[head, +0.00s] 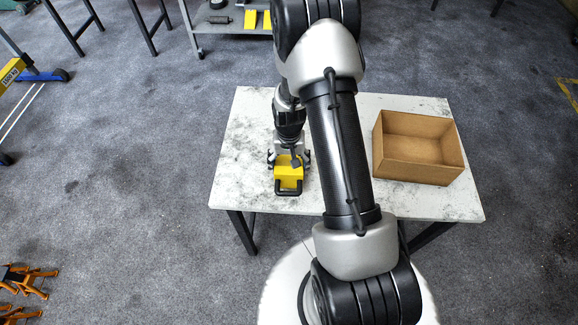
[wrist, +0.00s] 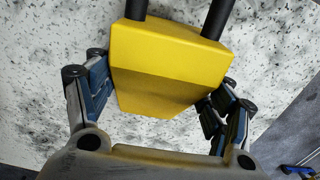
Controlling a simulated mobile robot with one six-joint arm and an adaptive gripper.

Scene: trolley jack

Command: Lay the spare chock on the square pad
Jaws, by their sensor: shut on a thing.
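The yellow chock (head: 288,177) with a black handle is at the left part of the white speckled table (head: 240,150). My gripper (head: 289,158) points down over it and is shut on it. In the wrist view the chock (wrist: 170,60) sits between the two fingers of my gripper (wrist: 162,85), with its black handle bars running out at the top. I cannot tell whether the chock touches the tabletop. I do not see a square pad in either view; my arm hides part of the table.
An open brown box (head: 415,170) stands on the table's right side, empty as far as I see. A grey trolley (head: 205,35) behind the table carries yellow pieces (head: 250,18). Orange stands (head: 22,280) lie on the floor at lower left. The table's far left is bare.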

